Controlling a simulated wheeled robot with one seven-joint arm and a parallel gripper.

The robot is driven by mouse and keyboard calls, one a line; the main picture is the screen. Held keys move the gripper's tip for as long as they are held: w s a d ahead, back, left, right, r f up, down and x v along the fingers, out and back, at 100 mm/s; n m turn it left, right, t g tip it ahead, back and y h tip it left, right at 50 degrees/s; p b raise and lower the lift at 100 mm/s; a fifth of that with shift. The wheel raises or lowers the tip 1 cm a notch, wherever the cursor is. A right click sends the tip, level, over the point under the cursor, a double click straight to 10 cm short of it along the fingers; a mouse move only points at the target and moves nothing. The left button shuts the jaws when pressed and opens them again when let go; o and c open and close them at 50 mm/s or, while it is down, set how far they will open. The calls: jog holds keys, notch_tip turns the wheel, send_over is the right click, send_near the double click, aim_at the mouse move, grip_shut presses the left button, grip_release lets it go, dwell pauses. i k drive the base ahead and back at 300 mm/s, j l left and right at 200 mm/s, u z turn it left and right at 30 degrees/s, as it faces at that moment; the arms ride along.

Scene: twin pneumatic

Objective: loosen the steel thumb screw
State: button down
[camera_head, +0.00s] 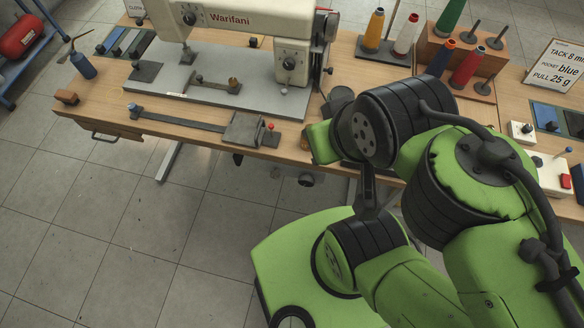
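I cannot tell for sure which part is the steel thumb screw. A small bracket (216,84) on the grey machine bed carries a brass-coloured knob (234,83) at its right end and a small post at its left. In front of the bed lies a long dark rail (185,120). It has a small blue-grey knob (132,107) at its left end, and a grey block (243,128) and a red-topped part (270,128) at its right. My arm's wrist is at the table's front edge, right of the rail.
A cream sewing machine (235,22) stands over the grey bed (175,85). Thread spools (405,34) on stands are at the back right. A blue oil can (82,64) and a wooden block (67,97) are at the left. A control box (552,175) is at the right.

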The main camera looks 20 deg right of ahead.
aim_at(274, 174)
jog(key=i+j+z, duration=0.15)
jog(key=j+z, duration=0.2)
jog(key=j, duration=0.95)
jog(key=j+z, duration=0.35)
jog(key=j, duration=0.95)
